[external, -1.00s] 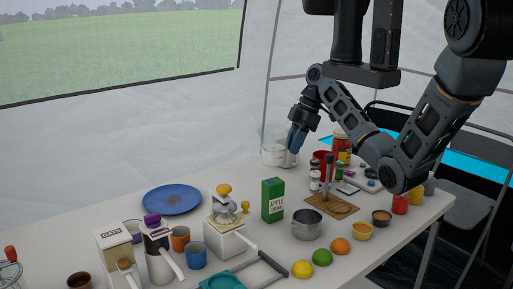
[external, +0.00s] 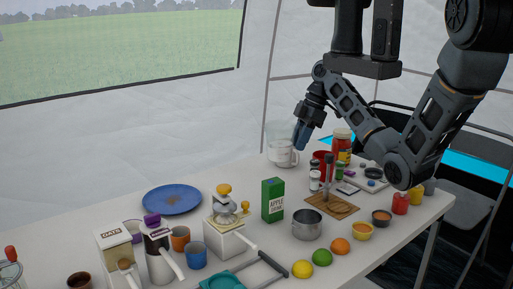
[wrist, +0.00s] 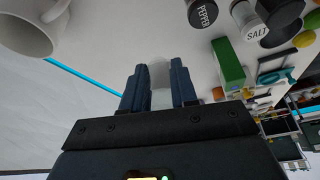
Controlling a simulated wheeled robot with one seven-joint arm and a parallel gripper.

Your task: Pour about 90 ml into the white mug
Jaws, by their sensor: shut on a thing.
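The white mug (external: 283,157) stands at the far end of the table in the external view. Part of it also shows at the upper left of the wrist view (wrist: 24,28). My gripper (external: 300,139) is shut on a clear jug (external: 279,131), holding it up by the mug. The jug overlaps the mug's upper part in the picture, so the gap between them and the jug's tilt are hard to judge. In the wrist view a pale, clear part of the jug (wrist: 160,82) sits between my fingers. I cannot make out the liquid or any stream.
Pepper (wrist: 203,12) and salt (wrist: 247,20) shakers stand near the mug. A blue plate (external: 172,199) lies to the left.

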